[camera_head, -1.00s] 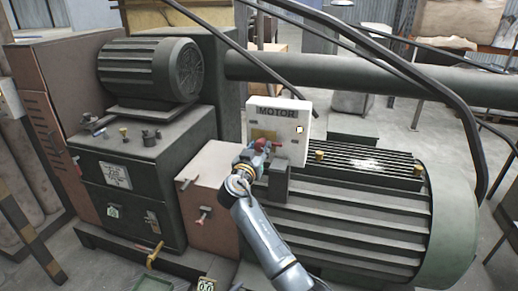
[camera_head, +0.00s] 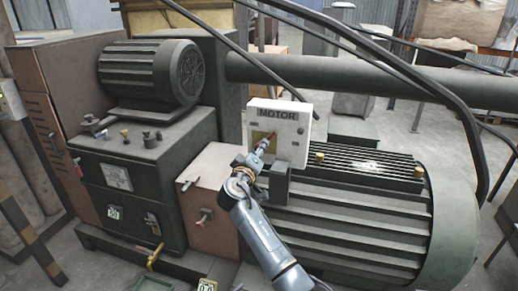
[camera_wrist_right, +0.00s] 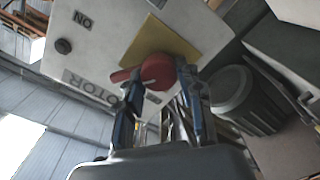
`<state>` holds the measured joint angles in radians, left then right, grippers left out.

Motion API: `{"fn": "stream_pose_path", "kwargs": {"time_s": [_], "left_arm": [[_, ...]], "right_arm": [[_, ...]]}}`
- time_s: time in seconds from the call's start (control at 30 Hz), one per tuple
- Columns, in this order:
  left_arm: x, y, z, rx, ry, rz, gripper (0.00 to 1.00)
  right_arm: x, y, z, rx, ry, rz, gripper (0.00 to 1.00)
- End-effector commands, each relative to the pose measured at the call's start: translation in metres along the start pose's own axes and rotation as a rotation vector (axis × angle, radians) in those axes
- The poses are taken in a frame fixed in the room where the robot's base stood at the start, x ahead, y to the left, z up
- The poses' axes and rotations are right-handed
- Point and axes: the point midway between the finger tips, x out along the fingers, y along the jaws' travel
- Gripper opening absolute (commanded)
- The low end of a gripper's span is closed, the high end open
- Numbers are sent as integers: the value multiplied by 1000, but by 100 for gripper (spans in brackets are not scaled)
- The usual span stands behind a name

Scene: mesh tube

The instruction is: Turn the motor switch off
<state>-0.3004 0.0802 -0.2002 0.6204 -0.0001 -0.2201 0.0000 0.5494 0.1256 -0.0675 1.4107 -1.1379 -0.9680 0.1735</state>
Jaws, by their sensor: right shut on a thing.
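The white motor switch box (camera_head: 292,150), labelled MOTOR, stands upright behind the large green motor. Its red switch handle (camera_head: 272,138) sits at the yellow plate on the front and points up and to the right in the head view. My right gripper (camera_head: 262,151) is at the handle, its fingers partly hiding it. In the right wrist view, the fingers of my right gripper (camera_wrist_right: 160,95) are on either side of the red knob (camera_wrist_right: 157,72), shut on it. My left gripper is not in view.
The large ribbed motor (camera_head: 360,215) lies below and right of the box. A pinkish box (camera_head: 212,190) and a dark cabinet with a smaller motor (camera_head: 150,72) stand left. Black cables (camera_head: 345,40) and a thick pipe (camera_head: 300,75) cross behind and above.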

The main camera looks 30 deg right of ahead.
Motion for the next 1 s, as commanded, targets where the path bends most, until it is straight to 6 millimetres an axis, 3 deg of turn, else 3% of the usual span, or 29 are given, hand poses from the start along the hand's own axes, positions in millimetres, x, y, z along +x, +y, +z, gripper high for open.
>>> {"fn": "stream_pose_path", "kwargs": {"time_s": [0.5, 1.0], "left_arm": [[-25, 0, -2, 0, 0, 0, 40], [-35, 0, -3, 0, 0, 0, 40]], "right_arm": [[0, -1, 0, -456, -2, -1, 5], [0, -3, 1, -650, -1, -2, 5]]}}
